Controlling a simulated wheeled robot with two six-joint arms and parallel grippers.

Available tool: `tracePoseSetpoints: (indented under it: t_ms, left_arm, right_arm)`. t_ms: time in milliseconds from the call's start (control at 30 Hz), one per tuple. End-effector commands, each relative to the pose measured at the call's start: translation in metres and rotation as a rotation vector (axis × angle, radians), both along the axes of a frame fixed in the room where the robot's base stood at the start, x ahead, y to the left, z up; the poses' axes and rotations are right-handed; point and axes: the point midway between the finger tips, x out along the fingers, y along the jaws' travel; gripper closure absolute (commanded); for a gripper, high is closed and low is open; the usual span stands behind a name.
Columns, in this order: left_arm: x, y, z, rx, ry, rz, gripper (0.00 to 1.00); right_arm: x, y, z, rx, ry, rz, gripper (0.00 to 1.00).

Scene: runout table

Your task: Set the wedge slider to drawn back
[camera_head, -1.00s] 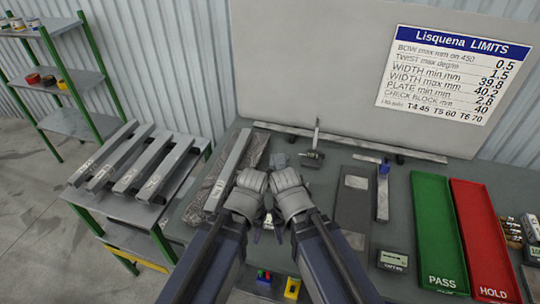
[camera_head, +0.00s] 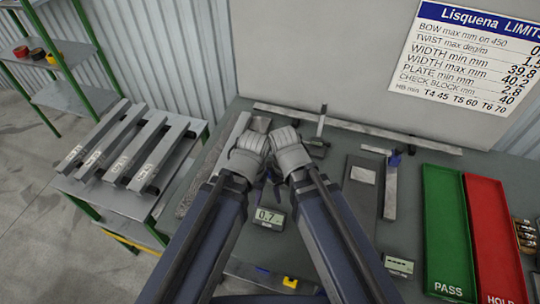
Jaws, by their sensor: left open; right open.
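I cannot clearly tell which part is the wedge slider. A blue piece (camera_head: 394,159) sits at the upper part of an L-shaped steel piece (camera_head: 390,195), right of centre. A small stand (camera_head: 317,149) with an upright post is at the back, partly behind my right gripper. My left gripper (camera_head: 246,160) and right gripper (camera_head: 291,156) are side by side above the middle of the table, open and with nothing seen in them. Their wrists and arms cover part of the table. Neither is at the blue piece.
A dark flat plate (camera_head: 357,205) is to the right, then a green PASS tray (camera_head: 447,225) and red HOLD tray (camera_head: 494,235). Several steel profiles lie on a side rack (camera_head: 125,200) at left.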

Motion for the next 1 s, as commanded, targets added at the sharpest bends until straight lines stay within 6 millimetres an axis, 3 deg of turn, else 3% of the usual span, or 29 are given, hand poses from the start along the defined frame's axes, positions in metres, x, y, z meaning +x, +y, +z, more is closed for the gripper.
tracePoseSetpoints:
  t_ms: [300, 633, 700, 1000]
  left_arm:
    - [0.0, 0.0, 0.014, -0.001, 0.0, 0.003, 0.5]
    - [0.0, 0.0, 0.036, -0.002, 0.0, 0.008, 0.5]
    - [0.0, 0.0, 0.036, -0.002, 0.0, 0.008, 0.5]
    - [0.0, 0.0, 0.027, -0.001, 0.0, 0.007, 0.5]
  right_arm:
    - [0.058, 0.021, 0.014, 0.033, -0.006, 0.008, 0.33]
    - [0.154, 0.053, 0.034, 0.093, -0.019, 0.021, 0.33]
    - [0.16, 0.055, 0.034, 0.099, -0.021, 0.024, 0.33]
    - [0.158, 0.054, 0.025, 0.1, -0.021, 0.025, 0.33]
